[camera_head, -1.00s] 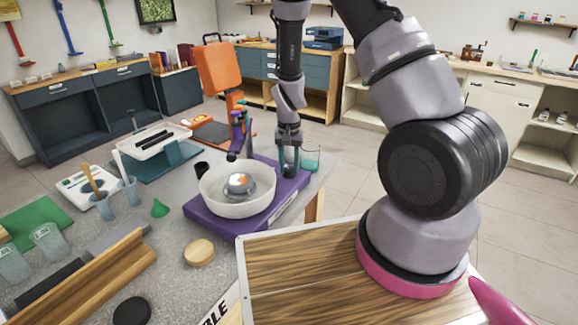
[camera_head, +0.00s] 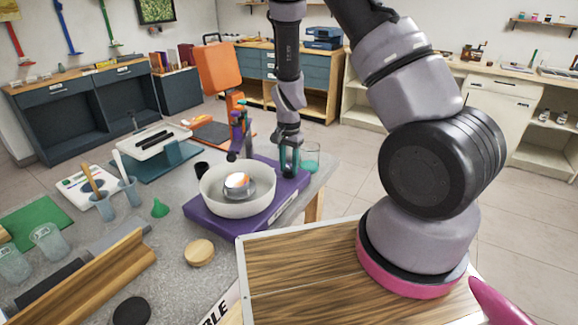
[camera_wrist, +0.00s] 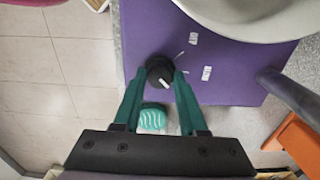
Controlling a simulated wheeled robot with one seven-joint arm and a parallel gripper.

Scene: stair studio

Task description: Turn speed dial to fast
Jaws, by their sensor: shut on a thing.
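The speed dial (camera_wrist: 160,72) is a round black knob with a white pointer mark, on the purple base (camera_wrist: 220,85) of a machine. In the head view my gripper (camera_head: 290,161) is at the right side of the purple base (camera_head: 255,216), and the dial is hidden. A white bowl (camera_head: 237,203) with a shiny metal piece sits on the base.
An orange-headed stand (camera_head: 218,68) rises behind the bowl. A glass (camera_head: 311,158) stands right beside my gripper at the table's edge.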

